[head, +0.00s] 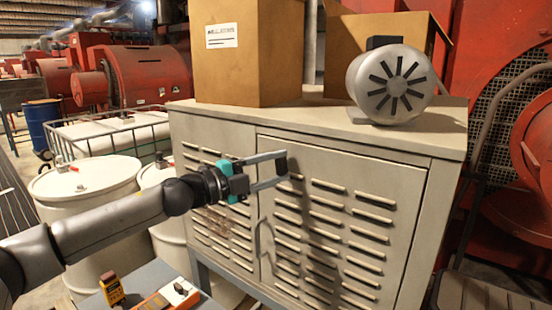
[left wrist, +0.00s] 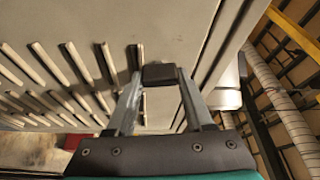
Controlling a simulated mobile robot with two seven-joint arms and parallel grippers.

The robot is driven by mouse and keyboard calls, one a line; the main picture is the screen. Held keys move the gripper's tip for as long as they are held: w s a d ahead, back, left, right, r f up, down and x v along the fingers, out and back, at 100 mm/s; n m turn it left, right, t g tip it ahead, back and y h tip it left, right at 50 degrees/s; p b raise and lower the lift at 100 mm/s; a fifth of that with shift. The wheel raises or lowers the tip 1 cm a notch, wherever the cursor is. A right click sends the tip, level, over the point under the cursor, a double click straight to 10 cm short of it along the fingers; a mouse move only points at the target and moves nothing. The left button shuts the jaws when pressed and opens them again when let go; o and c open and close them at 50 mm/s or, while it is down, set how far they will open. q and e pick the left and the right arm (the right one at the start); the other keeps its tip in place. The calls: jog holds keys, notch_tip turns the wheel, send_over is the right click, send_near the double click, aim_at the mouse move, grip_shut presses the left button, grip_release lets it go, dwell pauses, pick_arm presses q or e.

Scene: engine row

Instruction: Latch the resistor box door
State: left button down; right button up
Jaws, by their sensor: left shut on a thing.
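The resistor box (head: 190,125) is a grey-beige cabinet with louvred panels. Its right panel, the door (head: 345,245), looks about flush with the frame; I cannot tell whether it is latched. My left gripper (head: 279,169) reaches in front of the door's upper left part. Its two fingers are shut on a small dark block, which looks like the latch handle (head: 281,163). In the left wrist view the fingers converge on this dark block (left wrist: 158,73), close to the louvred panel. The fingertips partly hide where it joins the door. My right gripper is not in view.
A cardboard box (head: 240,55), another open box and a grey motor (head: 390,85) stand on the cabinet top. White drums (head: 85,190) stand at the left. A small table (head: 155,275) with a yellow device and an orange tool stands below my left arm.

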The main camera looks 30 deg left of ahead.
pick_arm(q)
jog(key=shift+m+g+p, duration=0.3)
jog(key=shift+m+p, duration=0.4)
jog(key=shift+m, duration=0.1)
jog(key=shift+c, duration=1.4)
grip_release()
jog(key=shift+s+a+f, duration=0.1)
jog(key=shift+s, duration=0.05)
